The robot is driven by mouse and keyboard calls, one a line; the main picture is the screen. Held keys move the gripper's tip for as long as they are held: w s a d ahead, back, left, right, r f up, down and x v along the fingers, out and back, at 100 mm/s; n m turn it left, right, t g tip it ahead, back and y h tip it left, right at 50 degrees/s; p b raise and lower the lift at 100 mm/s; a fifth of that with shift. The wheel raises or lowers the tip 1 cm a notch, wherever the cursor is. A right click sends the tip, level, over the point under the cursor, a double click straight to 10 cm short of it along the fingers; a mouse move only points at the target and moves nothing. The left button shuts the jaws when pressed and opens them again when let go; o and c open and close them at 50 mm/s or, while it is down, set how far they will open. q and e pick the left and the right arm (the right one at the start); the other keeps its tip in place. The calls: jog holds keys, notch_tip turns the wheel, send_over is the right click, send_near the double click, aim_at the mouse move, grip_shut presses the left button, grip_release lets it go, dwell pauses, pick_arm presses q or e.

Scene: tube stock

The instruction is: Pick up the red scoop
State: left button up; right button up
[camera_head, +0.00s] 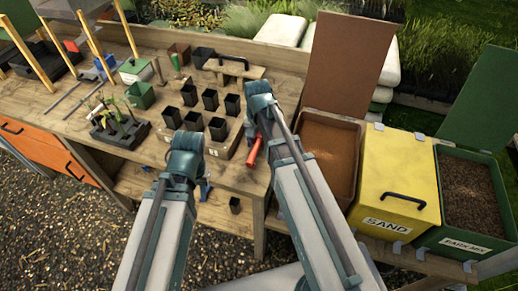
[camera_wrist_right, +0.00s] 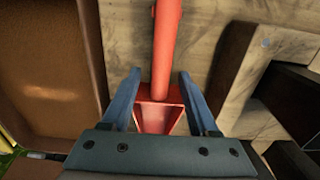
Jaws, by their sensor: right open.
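The red scoop (camera_head: 254,151) lies on the wooden bench near its front right edge, beside my right arm. In the right wrist view its red handle (camera_wrist_right: 167,40) runs up the picture and its scoop end (camera_wrist_right: 158,118) lies between my fingers. My right gripper (camera_wrist_right: 159,75) is open, with one blue finger on each side of the scoop and visible gaps. In the head view my right wrist hides most of that gripper. My left gripper (camera_head: 204,187) is by the bench's front edge, left of the scoop; its jaws are mostly hidden.
Several black pots (camera_head: 210,99) stand left of my right wrist. A seedling tray (camera_head: 120,132) is farther left. An open brown bin (camera_head: 328,118), a yellow sand bin (camera_head: 398,170) and a green bin (camera_head: 480,240) stand to the right.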

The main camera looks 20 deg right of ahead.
jog(key=shift+f, duration=0.65)
jog(key=shift+r, duration=0.1)
grip_shut()
dwell(0.9)
